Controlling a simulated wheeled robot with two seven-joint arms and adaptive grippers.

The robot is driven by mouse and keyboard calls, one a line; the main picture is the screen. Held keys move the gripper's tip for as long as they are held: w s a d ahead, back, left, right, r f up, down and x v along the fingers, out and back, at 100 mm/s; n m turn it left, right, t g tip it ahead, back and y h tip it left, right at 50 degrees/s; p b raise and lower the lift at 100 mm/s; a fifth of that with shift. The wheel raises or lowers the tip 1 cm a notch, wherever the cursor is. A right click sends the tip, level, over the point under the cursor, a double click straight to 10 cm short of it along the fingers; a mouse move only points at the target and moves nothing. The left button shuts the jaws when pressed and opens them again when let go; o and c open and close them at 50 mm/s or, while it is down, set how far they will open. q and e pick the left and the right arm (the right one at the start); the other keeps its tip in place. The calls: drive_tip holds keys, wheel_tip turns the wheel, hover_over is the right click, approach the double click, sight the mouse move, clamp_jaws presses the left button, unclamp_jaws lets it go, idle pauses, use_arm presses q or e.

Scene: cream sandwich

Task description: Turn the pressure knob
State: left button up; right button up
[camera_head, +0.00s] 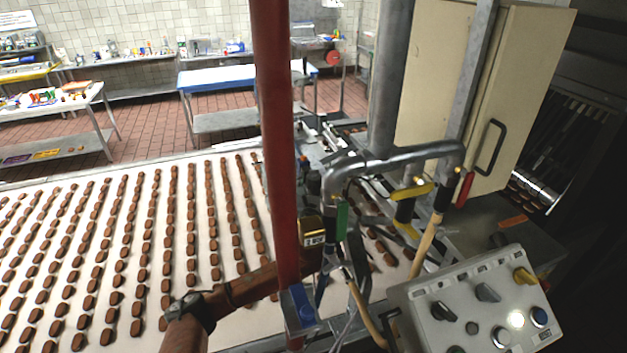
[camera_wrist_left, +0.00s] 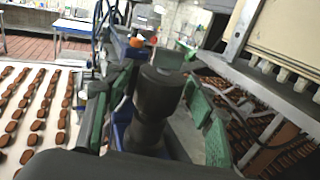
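My left gripper (camera_head: 333,225) is beside the upright red post in the head view, at the end of the arm coming from the left. In the left wrist view its green-padded fingers (camera_wrist_left: 157,98) stand apart on both sides of a dark, round, knob-like part (camera_wrist_left: 146,108), with gaps visible between. This part looks like the pressure knob, though I cannot be sure. A grey block sits at its far end. In the head view the post and gripper partly hide this spot, where a small yellow-and-black unit (camera_head: 312,231) shows. My right gripper is not in view.
The red post (camera_head: 274,130) and bent metal pipe (camera_head: 395,158) stand close around the gripper. A grey control box (camera_head: 455,300) with several knobs is at lower right. A conveyor (camera_head: 150,172) with rows of brown biscuits fills the left. A beige cabinet (camera_head: 530,70) stands behind.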

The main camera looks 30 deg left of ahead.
sight(313, 185)
use_arm(q)
drive_tip(key=v, duration=0.7)
drive_tip(key=shift+s+d, duration=0.1)
drive_tip(key=shift+s, duration=0.15)
idle(0.3)
